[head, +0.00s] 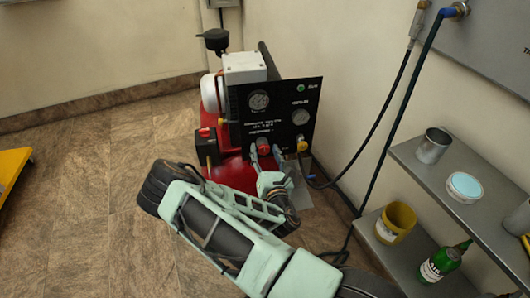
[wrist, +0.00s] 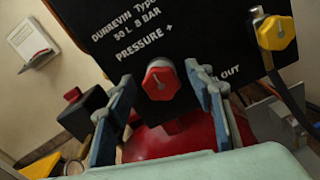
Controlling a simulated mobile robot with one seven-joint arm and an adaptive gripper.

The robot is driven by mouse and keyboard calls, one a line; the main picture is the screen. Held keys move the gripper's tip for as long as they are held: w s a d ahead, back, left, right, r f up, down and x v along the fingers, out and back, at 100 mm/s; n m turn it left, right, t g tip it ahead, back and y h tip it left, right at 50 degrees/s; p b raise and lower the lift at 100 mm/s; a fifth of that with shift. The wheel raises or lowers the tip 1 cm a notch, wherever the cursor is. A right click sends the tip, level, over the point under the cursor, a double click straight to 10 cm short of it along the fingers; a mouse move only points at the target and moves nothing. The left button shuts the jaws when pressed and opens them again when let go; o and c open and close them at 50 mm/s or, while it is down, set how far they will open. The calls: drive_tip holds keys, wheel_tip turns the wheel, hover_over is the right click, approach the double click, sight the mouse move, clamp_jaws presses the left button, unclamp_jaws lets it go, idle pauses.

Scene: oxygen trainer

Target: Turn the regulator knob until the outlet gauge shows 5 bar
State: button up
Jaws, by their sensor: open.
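The red regulator knob (head: 263,147) sits low on the black panel of the compressor, under "PRESSURE +". My gripper (head: 265,155) is open, with one finger on each side of the knob. In the wrist view my gripper (wrist: 160,78) shows a small gap between each finger and the knob; whether the tips reach around it in depth I cannot tell. Two gauges are on the panel: a left gauge (head: 259,101) and a right gauge (head: 301,117). Their needles are too small to read.
A yellow valve knob (wrist: 276,32) marked OUT is right of the red knob, close to my right finger. The red tank (wrist: 175,140) lies below. A black-and-red switch box (wrist: 82,110) is at the left. A grey shelf (head: 425,180) with cups stands at the right.

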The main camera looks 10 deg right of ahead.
drive_tip(key=shift+w, duration=0.15)
drive_tip(key=shift+c, duration=0.3)
drive_tip(key=c, duration=1.1)
drive_tip(key=m, duration=0.4)
drive_tip(key=shift+d+m+b, duration=0.1)
drive_tip(key=shift+m+b, duration=0.2)
drive_tip(key=shift+b, duration=0.05)
drive_tip(key=shift+f+m, duration=0.15)
drive_tip(key=shift+m, duration=1.95)
